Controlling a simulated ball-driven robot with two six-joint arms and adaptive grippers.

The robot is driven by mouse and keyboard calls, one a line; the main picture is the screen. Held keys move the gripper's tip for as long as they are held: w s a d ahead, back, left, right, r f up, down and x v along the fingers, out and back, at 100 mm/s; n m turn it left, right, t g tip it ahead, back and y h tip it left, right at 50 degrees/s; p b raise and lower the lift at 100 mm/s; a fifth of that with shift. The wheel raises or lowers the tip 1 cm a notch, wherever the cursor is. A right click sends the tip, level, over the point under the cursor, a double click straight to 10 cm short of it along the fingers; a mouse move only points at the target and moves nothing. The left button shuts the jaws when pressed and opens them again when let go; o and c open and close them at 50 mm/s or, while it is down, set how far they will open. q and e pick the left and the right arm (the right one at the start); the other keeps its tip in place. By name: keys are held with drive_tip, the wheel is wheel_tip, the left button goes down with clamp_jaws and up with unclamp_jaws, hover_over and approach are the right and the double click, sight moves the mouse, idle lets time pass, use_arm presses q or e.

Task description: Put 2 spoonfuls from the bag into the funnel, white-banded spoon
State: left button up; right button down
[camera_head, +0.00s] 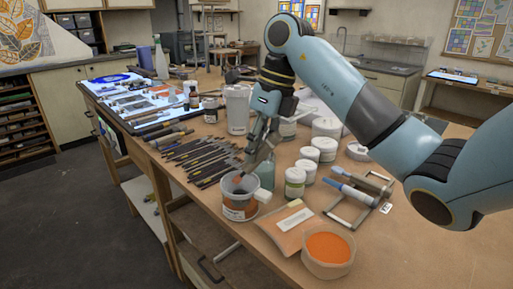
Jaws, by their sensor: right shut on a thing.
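My right gripper (257,148) points down above the workbench. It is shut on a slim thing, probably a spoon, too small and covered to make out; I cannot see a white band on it. Just below and left stands a white pot (240,208) with a label and a dark inside. A rolled-down bag (328,250) of orange powder stands open near the front edge, apart from the gripper. I cannot clearly pick out the funnel; a greenish bottle (266,174) stands right of the pot. My left gripper is out of view.
A flat orange-brown packet (290,232) with a white label lies beside the bag. Several lidded white jars (308,170) and a metal frame with blue-handled tools (356,193) stand to the right. Rows of dark tools (200,157) lie to the left. The bench's right front is clear.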

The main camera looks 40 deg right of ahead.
sight(265, 141)
idle(0.3)
drive_tip(key=shift+s+d+r+p, duration=0.3)
drive_tip(key=shift+s+r+p, duration=0.2)
drive_tip(key=shift+r, duration=0.25)
drive_tip(key=shift+s+d+r+p, duration=0.35)
drive_tip(key=shift+r+p, duration=0.25)
drive_tip(key=shift+r, duration=0.15)
drive_tip(key=shift+r+p, duration=1.3)
drive_tip(key=shift+r, duration=0.95)
drive_tip(key=shift+a+f, duration=0.1)
